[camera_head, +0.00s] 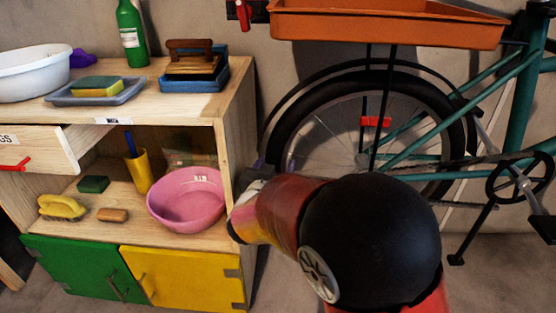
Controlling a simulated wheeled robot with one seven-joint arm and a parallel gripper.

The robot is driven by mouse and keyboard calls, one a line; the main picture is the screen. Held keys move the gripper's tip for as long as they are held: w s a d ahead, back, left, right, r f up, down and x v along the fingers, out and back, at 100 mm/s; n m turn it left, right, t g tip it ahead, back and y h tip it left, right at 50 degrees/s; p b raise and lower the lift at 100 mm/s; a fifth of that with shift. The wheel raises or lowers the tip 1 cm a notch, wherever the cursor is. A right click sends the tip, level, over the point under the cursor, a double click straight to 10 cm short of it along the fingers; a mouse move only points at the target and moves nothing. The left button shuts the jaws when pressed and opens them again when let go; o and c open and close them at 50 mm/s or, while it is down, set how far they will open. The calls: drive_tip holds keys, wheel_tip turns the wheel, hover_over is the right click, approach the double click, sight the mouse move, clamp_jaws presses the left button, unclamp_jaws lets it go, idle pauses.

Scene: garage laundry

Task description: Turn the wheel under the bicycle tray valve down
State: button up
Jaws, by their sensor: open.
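The orange tray (390,25) is at the top right, over the bicycle's rear wheel (285,135). A small red part (375,122) shows below the tray, in front of the spokes beside a thin dark rod. It may be the valve handle, but I cannot tell for sure. My gripper (246,198) is at the end of my red and black arm, by the right edge of the wooden cabinet and left of the bicycle wheel. It is open and appears empty. It is apart from the red part. My arm hides the lower part of the wheel.
The wooden cabinet (238,110) stands at the left, with a pink basin (187,200) on its shelf near my gripper. A drawer (35,150) is pulled out. A green bottle (131,35) stands on top. A red fitting (243,12) is on the wall. The bicycle frame (515,100) fills the right.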

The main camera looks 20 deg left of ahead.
drive_tip(key=s, duration=0.4)
drive_tip(key=shift+s+d+r, duration=0.1)
drive_tip(key=shift+s, duration=0.2)
drive_tip(key=shift+s, duration=0.1)
